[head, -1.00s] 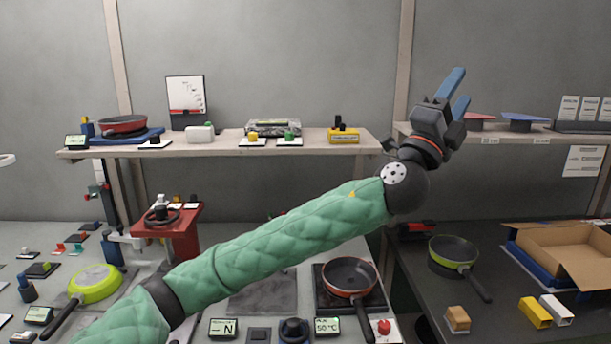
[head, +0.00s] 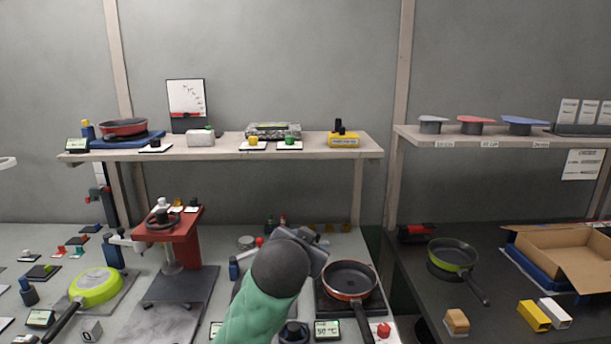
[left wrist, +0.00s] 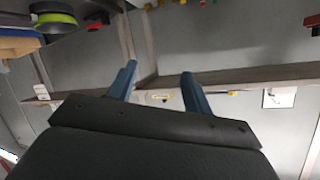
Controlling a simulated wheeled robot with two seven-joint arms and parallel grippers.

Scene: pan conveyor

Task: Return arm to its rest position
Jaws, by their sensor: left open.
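My left arm rises from the bottom middle of the head view in its green padded sleeve. The dark body of my left gripper (head: 312,246) shows beside the orange-rimmed pan, with its fingers not clearly seen there. In the left wrist view the two blue fingers of my left gripper (left wrist: 159,74) stand apart with nothing between them. A shelf and grey wall show beyond them. My right gripper is not in view.
An orange-rimmed pan (head: 349,278) sits on a hot plate close to my left wrist. A red press (head: 168,228) stands at left, and a green pan (head: 96,286) lies left of it. A black-and-green pan (head: 454,256) and an open cardboard box (head: 565,250) are at right.

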